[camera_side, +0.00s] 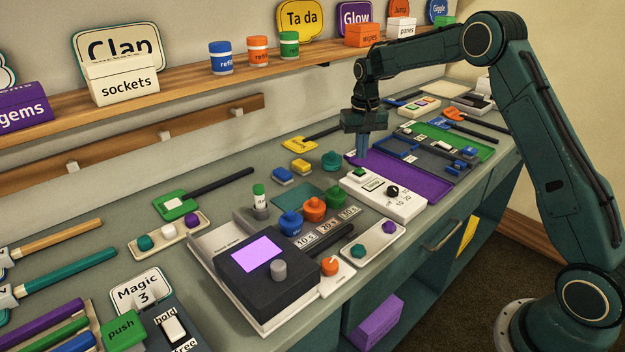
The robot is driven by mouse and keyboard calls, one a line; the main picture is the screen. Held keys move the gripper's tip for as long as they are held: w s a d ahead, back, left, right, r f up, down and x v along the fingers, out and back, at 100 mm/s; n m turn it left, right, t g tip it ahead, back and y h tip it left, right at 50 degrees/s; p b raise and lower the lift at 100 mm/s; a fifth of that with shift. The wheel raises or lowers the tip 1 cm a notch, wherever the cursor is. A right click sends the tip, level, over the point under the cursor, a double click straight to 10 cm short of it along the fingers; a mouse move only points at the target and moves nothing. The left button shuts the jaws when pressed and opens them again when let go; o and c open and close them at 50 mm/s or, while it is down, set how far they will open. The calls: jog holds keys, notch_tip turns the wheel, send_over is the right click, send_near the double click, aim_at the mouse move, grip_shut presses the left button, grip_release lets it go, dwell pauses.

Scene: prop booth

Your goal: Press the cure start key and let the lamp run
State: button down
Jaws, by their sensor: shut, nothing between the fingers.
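A white control box (410,207) stands at mid-bench. It carries a green key (360,173) at its far left end, a small display (373,184) and a black dial (392,191) with numbers beside it. The key's own label is too small to read. My gripper (362,157) is shut and empty, pointing down just above the green key in the picture; I cannot tell whether the tips touch it. A dark unit with a lit violet window (257,253) and a grey knob (279,270) stands on a white base at front centre; whether this is the lamp is unclear.
Orange (314,208) and blue (290,223) knobbed pieces stand by time labels (328,227). A purple mat (420,183) and dark tray (408,150) lie behind the box. A small white tray (372,245) lies in front. A shelf (190,78) runs along the wall.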

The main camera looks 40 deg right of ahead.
aim_at(359, 169)
notch_tip(359, 169, up, 4)
jog(key=shift+r, duration=0.15)
dwell(0.6)
jog(key=s+a+r+n+t, duration=0.1)
jog(key=s+a+r, duration=0.4)
jog(key=s+r, duration=0.25)
jog(key=s+a+r+n+t, duration=0.2)
jog(key=s+a+r, duration=0.2)
jog(key=s+r, duration=0.3)
jog(key=s+a+f+n+t, duration=0.1)
jog(key=s+a+f, duration=0.1)
jog(key=s, duration=0.8)
jog(key=s+a+f+n+t, duration=0.1)
jog(key=s+a+f+n, duration=0.1)
jog(key=s, duration=0.9)
jog(key=shift+s+a+t, duration=0.15)
jog(key=shift+a+t, duration=0.15)
jog(key=shift+a, duration=0.55)
